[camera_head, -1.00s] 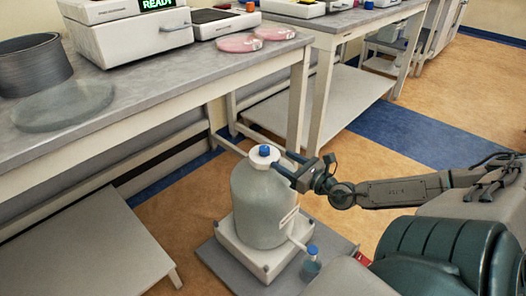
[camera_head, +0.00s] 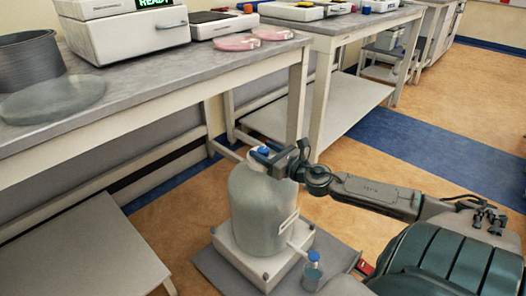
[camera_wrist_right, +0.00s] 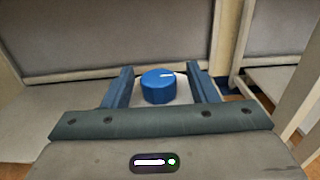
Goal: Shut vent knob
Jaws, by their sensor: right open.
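The vent knob (camera_wrist_right: 158,86) is a round blue cap with a white mark on its top. It sits on the white lid of a large grey-white carboy (camera_head: 258,205), and in the head view the knob (camera_head: 263,152) shows at the top of the carboy, partly covered by my gripper. My right gripper (camera_head: 262,155) is at the lid, its fingers open on both sides of the knob. In the right wrist view the knob stands between the fingertips (camera_wrist_right: 162,75), with gaps at both sides. My left gripper is not in view.
The carboy stands on a white base (camera_head: 265,268) over a grey mat (camera_head: 205,268). A spigot with a blue knob (camera_head: 313,256) and a small beaker (camera_head: 312,276) are at its lower right. A bench (camera_head: 150,105) with instruments runs behind; a low shelf (camera_head: 80,250) is at left.

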